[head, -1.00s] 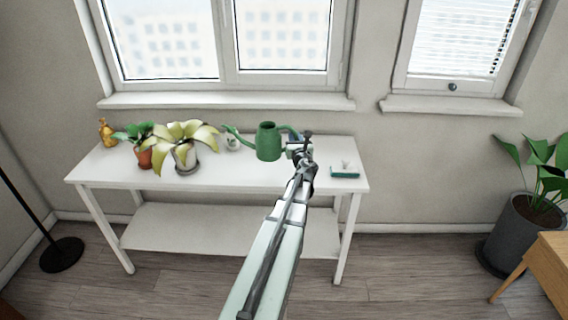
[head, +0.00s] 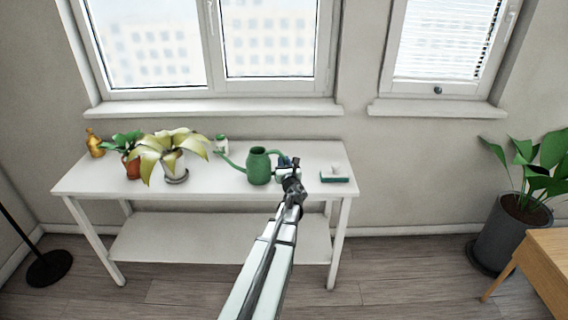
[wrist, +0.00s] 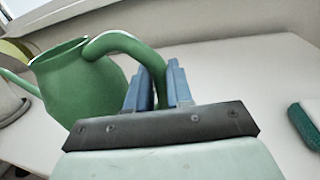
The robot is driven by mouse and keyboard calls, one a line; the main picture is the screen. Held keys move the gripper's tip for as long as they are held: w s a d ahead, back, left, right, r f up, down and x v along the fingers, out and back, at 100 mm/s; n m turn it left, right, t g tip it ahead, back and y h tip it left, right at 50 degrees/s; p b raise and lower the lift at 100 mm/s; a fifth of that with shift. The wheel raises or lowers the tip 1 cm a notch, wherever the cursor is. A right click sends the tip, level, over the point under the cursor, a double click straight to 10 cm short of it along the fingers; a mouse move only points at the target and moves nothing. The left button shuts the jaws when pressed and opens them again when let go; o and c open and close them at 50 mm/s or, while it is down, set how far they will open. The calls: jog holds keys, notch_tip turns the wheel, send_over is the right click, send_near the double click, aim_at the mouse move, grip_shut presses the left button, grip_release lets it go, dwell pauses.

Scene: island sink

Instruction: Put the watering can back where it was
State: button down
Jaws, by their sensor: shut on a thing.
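The green watering can (head: 259,168) is upright over the right half of the white table (head: 215,187), its spout pointing left. It also shows in the wrist view (wrist: 72,88), with its curved handle reaching right to my blue fingers. My gripper (head: 283,163) is at the can's right side, shut on the handle; in the wrist view the fingers (wrist: 158,82) close around it. The can looks at or very near the tabletop, but I cannot tell whether its base touches.
A yellow-leaved potted plant (head: 165,153), a smaller green plant (head: 124,142) and an amber bottle (head: 95,143) stand at the left. A small white-and-green container (head: 221,145) is behind the spout. A green item with a white top (head: 335,177) lies right of my gripper.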

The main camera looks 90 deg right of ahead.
jog(key=c, duration=1)
grip_release()
jog(key=shift+f, duration=0.1)
jog(key=shift+a, duration=0.1)
jog(key=a, duration=0.4)
jog(key=s+a, duration=0.1)
jog(key=a, duration=0.2)
jog(key=s+a, duration=0.1)
jog(key=a, duration=0.3)
jog(key=shift+s+a, duration=0.15)
jog(key=shift+a, duration=0.15)
